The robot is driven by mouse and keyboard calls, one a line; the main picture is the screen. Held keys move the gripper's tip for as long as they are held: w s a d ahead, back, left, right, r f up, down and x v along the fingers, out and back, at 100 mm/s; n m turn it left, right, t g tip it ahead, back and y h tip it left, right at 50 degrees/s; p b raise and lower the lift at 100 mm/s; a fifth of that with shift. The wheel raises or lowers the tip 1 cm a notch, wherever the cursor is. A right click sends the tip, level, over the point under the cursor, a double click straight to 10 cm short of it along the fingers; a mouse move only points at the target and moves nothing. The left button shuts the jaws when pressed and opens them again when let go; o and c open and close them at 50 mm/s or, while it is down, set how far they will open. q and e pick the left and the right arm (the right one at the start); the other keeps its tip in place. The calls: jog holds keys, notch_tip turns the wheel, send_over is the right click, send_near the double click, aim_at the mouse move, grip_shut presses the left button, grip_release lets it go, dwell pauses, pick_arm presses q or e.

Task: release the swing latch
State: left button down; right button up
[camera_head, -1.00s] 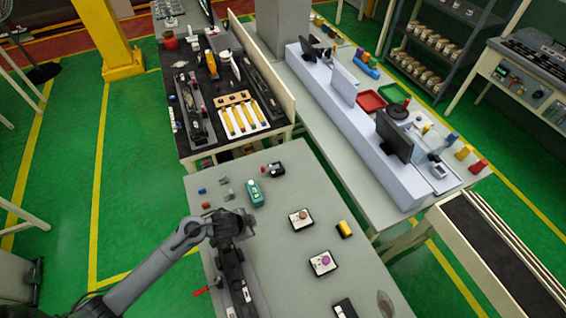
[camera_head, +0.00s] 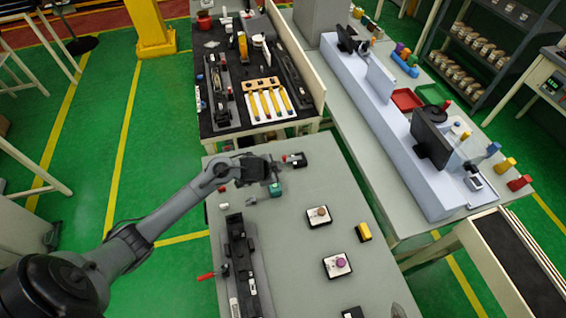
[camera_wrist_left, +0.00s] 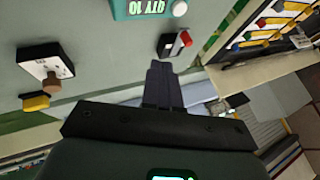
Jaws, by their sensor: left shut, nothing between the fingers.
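My left gripper (camera_head: 262,172) is over the far end of the grey table, beside the teal device (camera_head: 275,189) and partly covering it. In the left wrist view its fingers (camera_wrist_left: 161,68) are together with nothing between them. Just beyond the tips is a small black block with a red-ended lever (camera_wrist_left: 178,43); it also shows at the table's far edge in the head view (camera_head: 294,159). It looks like the swing latch, but I cannot tell its exact state. A gap between fingertips and block is not clear. My right gripper is not in view.
A long black rail (camera_head: 240,265) with a red handle (camera_head: 206,276) lies at the table's left. White-topped units with a brown knob (camera_head: 319,216) and a purple knob (camera_head: 337,265), and a yellow block (camera_head: 363,232), stand right. The table's middle is clear.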

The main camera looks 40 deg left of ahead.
pick_arm(q)
jog(key=b, duration=0.2)
send_near(292, 158)
jog(key=s+f, duration=0.1)
jog(key=s+d+f, duration=0.2)
jog(key=shift+d+f, duration=0.25)
jog(key=shift+f, duration=0.1)
jog(key=shift+w+a+f, duration=0.1)
jog(key=shift+w+a, duration=0.9)
jog(key=shift+a, duration=0.05)
jog(key=shift+w+a, duration=0.45)
